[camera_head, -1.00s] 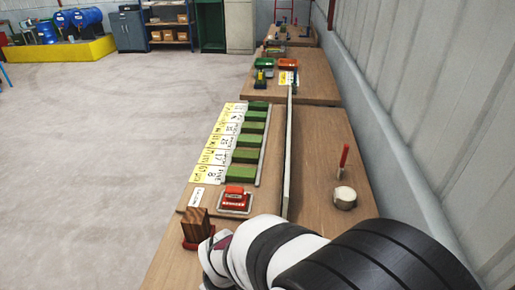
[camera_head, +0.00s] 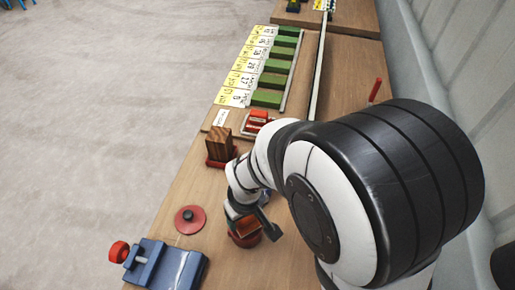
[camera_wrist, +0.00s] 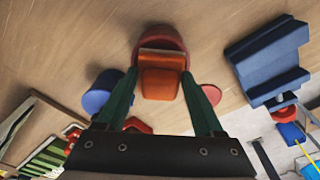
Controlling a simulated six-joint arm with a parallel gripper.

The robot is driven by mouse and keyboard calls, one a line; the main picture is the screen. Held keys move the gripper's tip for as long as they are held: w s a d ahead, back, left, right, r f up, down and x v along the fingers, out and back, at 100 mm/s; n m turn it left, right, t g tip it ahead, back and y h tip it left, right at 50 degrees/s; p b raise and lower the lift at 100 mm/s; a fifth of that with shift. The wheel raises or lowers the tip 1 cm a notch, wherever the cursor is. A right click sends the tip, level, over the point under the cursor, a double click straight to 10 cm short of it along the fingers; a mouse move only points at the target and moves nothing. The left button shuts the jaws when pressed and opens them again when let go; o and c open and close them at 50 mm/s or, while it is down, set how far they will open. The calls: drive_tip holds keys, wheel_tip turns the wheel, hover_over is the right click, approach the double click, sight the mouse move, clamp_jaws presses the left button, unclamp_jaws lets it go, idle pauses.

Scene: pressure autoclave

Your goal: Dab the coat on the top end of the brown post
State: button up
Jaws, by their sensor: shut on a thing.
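The brown post (camera_head: 219,142) stands upright in a red base in the head view, up and to the left of my gripper. My gripper (camera_wrist: 160,82) is shut on an orange block-shaped tool (camera_wrist: 160,84), with a green finger on each side. The tool has a pale band at its far end. That end is at a round red pot (camera_wrist: 163,38); I cannot tell whether it is inside or above it. The pot (camera_head: 246,241) is partly hidden below the tool in the head view. The post's top end is clear. No coat is distinguishable.
A red disc with a dark knob (camera_head: 190,217) lies left of my gripper. A blue vise-like block (camera_head: 172,266) with a red knob is at the near edge. Green blocks (camera_head: 275,80) with yellow cards line the bench beyond the post, and a long divider (camera_head: 318,75) runs alongside.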

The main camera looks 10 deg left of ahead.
drive_tip(key=shift+f, duration=0.55)
idle(1.0)
drive_tip(key=shift+r, duration=3.55)
